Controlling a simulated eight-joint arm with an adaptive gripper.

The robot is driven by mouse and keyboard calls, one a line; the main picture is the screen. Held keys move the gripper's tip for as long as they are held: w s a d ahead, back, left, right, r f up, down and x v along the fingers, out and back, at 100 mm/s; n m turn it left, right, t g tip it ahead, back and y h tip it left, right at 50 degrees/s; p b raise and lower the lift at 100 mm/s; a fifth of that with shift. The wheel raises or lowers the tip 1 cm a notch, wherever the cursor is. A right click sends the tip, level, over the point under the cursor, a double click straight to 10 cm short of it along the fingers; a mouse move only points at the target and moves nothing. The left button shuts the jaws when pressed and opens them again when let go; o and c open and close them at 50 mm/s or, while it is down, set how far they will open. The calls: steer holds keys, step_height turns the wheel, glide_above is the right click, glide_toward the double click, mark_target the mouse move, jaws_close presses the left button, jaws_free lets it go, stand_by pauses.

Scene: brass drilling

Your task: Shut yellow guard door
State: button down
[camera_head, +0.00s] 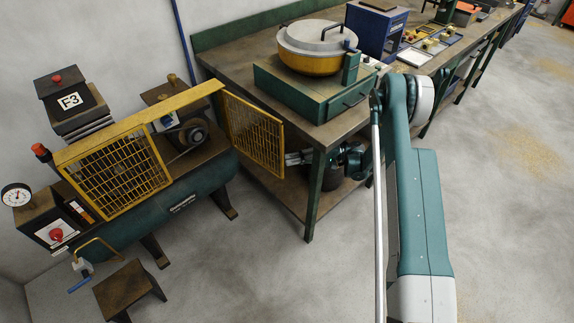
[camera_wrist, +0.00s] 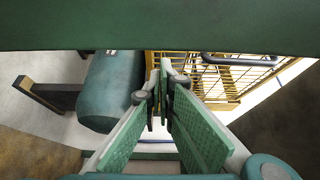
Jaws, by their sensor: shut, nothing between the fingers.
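The yellow guard door (camera_head: 252,133) is a mesh panel in a yellow frame. It stands open, swung out at an angle from the right end of the yellow guard (camera_head: 118,170) on the green machine. In the wrist view the door's mesh (camera_wrist: 218,80) is just beyond and right of my fingers, with a dark bar handle (camera_wrist: 240,60) across it. My gripper (camera_head: 292,158) is low beside the door's right edge, by the bench leg. In the wrist view my fingers (camera_wrist: 162,90) are together and empty. I cannot tell whether they touch the door.
The workbench (camera_head: 228,58) overhangs my gripper; its leg (camera_head: 316,190) stands close by. A green box with a round yellow pot (camera_head: 315,52) sits on top. The machine's teal tank (camera_wrist: 112,90) is left of my fingers. The floor (camera_head: 240,265) in front is clear.

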steer(key=s+p+v, duration=0.1)
steer(key=p+v, duration=0.1)
steer(key=v, duration=0.7)
steer(key=shift+d, duration=0.55)
steer(key=shift+s, duration=0.1)
